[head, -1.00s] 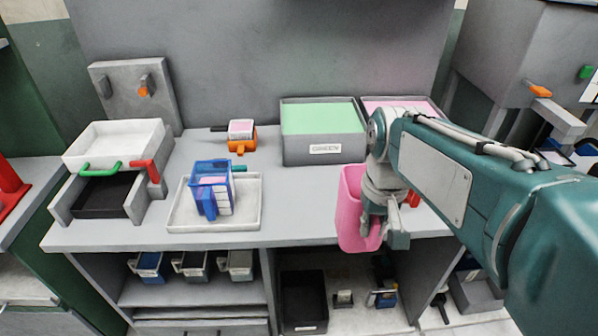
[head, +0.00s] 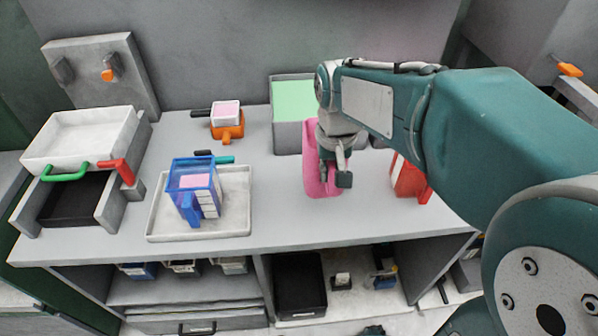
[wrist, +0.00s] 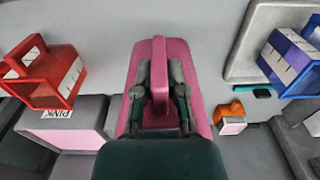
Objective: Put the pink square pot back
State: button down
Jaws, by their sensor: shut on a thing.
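The pink square pot (head: 315,180) is in front of the green bin, over the counter right of the middle. My gripper (head: 337,172) is shut on it from above. In the wrist view the pink pot (wrist: 178,52) fills the middle, with both fingers of my gripper (wrist: 160,88) closed on either side of its upright pink handle. The pot's inside is hidden. I cannot tell whether its base touches the counter.
A red container (head: 408,178) stands to the right. The green bin (head: 290,137) is behind, beside a PINK-labelled bin (wrist: 65,128). Left are a pale tray (head: 235,220) with a blue container (head: 186,180), and an orange pot (head: 228,131). Counter between tray and pink pot is clear.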

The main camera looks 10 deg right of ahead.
jog(key=w+a+f, duration=0.5)
jog(key=f, duration=0.5)
jog(key=shift+w, duration=0.1)
jog(key=c, duration=0.7)
grip_release()
